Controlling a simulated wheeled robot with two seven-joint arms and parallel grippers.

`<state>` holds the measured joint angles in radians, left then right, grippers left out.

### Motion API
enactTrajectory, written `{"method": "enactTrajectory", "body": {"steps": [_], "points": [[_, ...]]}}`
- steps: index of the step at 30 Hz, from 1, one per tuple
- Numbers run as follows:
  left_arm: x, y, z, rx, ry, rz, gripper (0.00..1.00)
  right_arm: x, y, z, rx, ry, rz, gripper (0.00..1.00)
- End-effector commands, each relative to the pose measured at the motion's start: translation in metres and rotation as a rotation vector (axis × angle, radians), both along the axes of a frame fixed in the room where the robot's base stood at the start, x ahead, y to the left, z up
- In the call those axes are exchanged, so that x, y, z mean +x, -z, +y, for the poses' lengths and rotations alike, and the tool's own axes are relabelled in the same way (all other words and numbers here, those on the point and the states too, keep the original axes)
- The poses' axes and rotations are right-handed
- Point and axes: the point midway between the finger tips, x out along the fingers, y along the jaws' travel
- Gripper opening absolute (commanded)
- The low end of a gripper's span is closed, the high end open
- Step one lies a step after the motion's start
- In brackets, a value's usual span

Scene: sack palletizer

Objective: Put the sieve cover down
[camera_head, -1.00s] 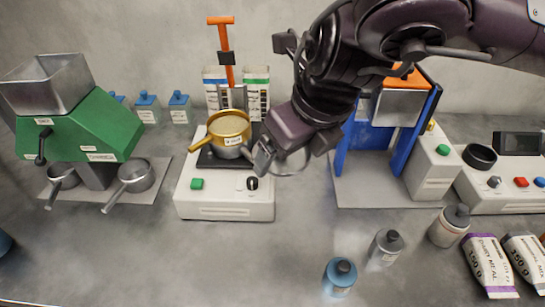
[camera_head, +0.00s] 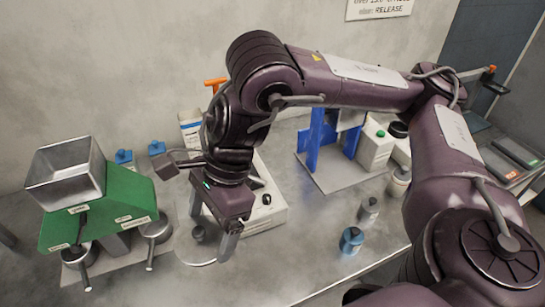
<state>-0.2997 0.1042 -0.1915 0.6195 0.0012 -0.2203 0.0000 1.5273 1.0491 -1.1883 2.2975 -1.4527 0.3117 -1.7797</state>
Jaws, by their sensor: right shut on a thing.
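The sieve cover (camera_head: 200,262) appears as a pale disc with a thin curved rim, low left of centre, just right of the green machine. My right gripper (camera_head: 214,230) is shut on it, at the front left of the white shaker base (camera_head: 262,218). Whether the cover touches the table or hangs just above it cannot be told. My gripper and arm hide the golden sieve and most of the base. My left gripper is not in view.
The green machine (camera_head: 120,205) with a grey hopper and two steel pans stands close on the left. A blue-framed press (camera_head: 320,150) stands behind on the right. Bare table shows between the base and these bottles.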

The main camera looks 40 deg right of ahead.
Motion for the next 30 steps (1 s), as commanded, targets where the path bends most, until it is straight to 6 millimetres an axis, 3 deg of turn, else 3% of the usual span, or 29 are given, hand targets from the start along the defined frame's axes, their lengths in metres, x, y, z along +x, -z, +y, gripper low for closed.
{"method": "enactTrajectory", "body": {"steps": [6, 10, 30], "points": [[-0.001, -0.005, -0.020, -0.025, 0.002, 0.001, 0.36, -0.003, 0.000, -0.002, 0.000, -0.047, 0.000, 0.61], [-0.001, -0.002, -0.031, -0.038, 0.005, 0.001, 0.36, -0.004, 0.012, -0.002, 0.000, -0.045, 0.005, 0.61], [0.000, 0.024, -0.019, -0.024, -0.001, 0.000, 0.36, -0.005, 0.147, -0.003, 0.001, -0.044, 0.006, 0.61]]}}
